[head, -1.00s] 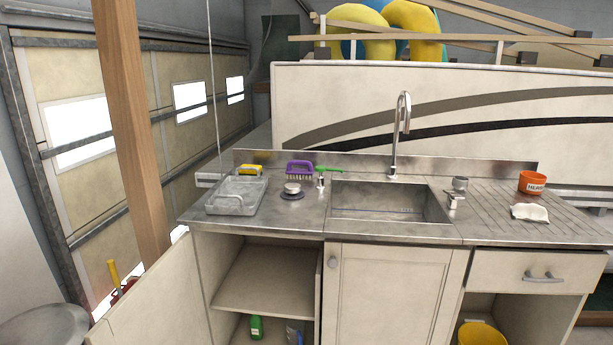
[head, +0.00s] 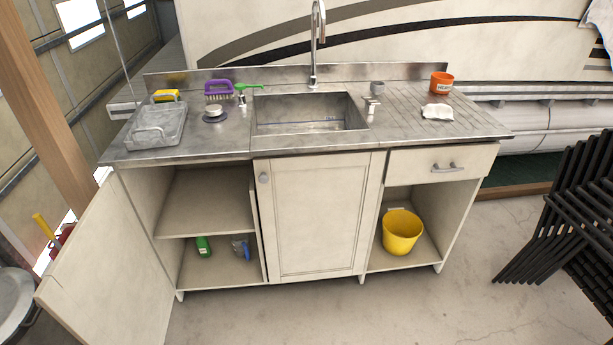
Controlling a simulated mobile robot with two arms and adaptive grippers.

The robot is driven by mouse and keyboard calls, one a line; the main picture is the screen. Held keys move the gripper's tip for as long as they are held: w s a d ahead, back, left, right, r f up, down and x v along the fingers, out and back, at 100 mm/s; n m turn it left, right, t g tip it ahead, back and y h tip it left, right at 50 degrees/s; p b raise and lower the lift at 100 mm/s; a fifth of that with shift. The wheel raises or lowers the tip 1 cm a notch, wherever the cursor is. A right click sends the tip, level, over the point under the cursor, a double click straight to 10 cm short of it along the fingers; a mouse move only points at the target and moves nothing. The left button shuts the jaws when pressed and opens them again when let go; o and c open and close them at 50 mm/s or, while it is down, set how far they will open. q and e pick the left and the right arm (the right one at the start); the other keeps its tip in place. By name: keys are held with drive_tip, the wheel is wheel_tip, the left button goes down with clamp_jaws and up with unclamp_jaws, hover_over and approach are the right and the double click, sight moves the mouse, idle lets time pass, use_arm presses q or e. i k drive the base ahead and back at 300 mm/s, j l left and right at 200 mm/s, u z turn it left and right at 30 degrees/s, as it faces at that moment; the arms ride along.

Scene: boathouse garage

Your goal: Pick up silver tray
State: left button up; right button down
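A silver-grey tray (head: 157,127) with raised handles rests on the left end of the metal sink counter (head: 215,143). It looks shallow and has a handle loop at its front and back. A yellow sponge-like item (head: 167,95) is right behind it. Neither of my grippers shows in the head view.
The cabinet's left door (head: 110,265) hangs open toward the front left. A purple brush (head: 219,89), a faucet (head: 317,45) and an orange pot (head: 441,83) are on the counter. A yellow bucket (head: 402,232) is below. Black stacked chairs (head: 570,215) stand right; floor in front is clear.

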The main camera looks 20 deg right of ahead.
sight(161, 125)
drive_tip(key=i+u, duration=0.15)
drive_tip(key=i, duration=0.35)
drive_tip(key=i+l+u, duration=0.2)
drive_tip(key=i, duration=0.3)
